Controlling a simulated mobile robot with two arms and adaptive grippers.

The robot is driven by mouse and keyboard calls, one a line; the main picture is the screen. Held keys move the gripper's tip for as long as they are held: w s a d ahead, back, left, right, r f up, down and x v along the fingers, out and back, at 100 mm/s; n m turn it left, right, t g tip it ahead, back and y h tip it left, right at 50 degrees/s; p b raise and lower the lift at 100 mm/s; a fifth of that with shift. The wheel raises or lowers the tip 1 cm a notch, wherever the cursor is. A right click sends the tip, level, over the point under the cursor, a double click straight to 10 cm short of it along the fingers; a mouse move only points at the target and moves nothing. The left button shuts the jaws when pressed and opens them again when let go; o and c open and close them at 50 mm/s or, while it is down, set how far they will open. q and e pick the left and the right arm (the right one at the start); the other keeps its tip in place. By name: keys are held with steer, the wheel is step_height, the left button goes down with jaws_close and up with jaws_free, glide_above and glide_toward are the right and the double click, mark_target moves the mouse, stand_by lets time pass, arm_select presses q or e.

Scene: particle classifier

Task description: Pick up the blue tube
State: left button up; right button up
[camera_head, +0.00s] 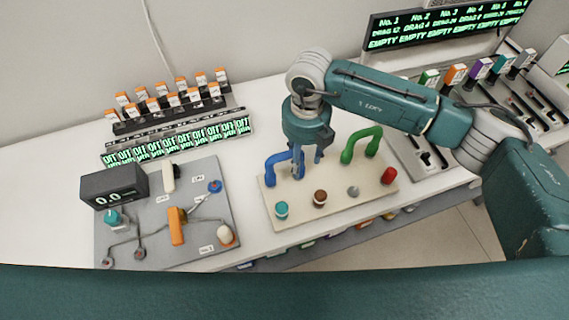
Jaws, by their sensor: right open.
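The blue tube (272,167) is a bent arch standing on a beige board (340,200), near its left back edge. Its left leg and top show. Its right end is partly hidden by my right gripper. My right gripper (308,165) comes down from above, with its fingers open and pointing down at the right side of the blue tube. I cannot tell whether they touch it or have the tube between them. My left gripper is not in view.
A green tube (357,142) arches on the same board, right of my gripper. Teal (281,209), brown (320,198) and red (389,176) pieces stand along the board's front. A grey panel (190,240) lies left, with racks behind.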

steer(key=f, duration=0.1)
steer(key=f+p, duration=0.1)
steer(key=f, duration=0.1)
steer(key=shift+s+a+f, duration=0.1)
steer(key=shift+a+f, duration=0.2)
steer(key=shift+f+p, duration=0.3)
steer(key=shift+f, duration=0.1)
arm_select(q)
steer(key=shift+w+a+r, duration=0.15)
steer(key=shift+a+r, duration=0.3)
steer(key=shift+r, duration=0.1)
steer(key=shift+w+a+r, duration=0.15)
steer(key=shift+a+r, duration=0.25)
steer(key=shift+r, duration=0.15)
arm_select(e)
steer(key=shift+c, duration=0.5)
jaws_close()
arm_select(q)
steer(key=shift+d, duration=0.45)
arm_select(e)
steer(key=shift+r, duration=0.1)
arm_select(q)
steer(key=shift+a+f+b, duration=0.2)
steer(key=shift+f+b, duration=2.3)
steer(key=shift+b, duration=0.05)
arm_select(e)
step_height(320, 180, up, 20)
